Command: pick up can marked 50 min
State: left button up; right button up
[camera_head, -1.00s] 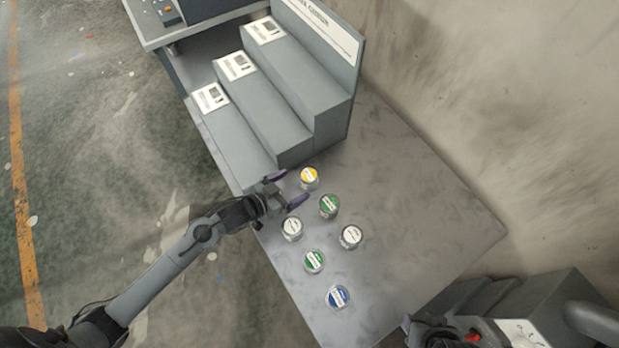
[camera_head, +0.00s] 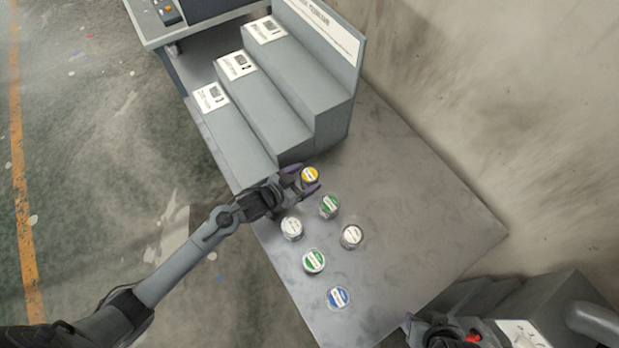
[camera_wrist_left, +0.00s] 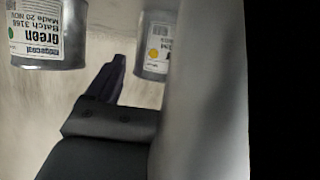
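Several round cans stand on the grey table. The yellow-topped can (camera_head: 310,174) is at the far end. My left gripper (camera_head: 304,181) is open, with its purple-tipped fingers on either side of the yellow-topped can. In the left wrist view one finger (camera_wrist_left: 114,80) shows beside a can with a yellow dot (camera_wrist_left: 155,45). A can labelled Green (camera_wrist_left: 45,35) shows at the upper left there. Two green-topped cans (camera_head: 329,205), (camera_head: 314,261), two white-topped cans (camera_head: 291,228), (camera_head: 351,236) and a blue-topped can (camera_head: 338,297) stand nearer. I cannot read "50 min" on any can.
A grey stepped stand (camera_head: 275,100) with white labels rises just beyond the yellow-topped can. The table's right part (camera_head: 430,220) is bare up to the wall. Dark parts, possibly my right gripper, show at the bottom right edge.

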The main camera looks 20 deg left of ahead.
pick_arm(q)
jog(key=c, duration=1)
jog(key=shift+o, duration=0.2)
jog(key=shift+r, duration=0.15)
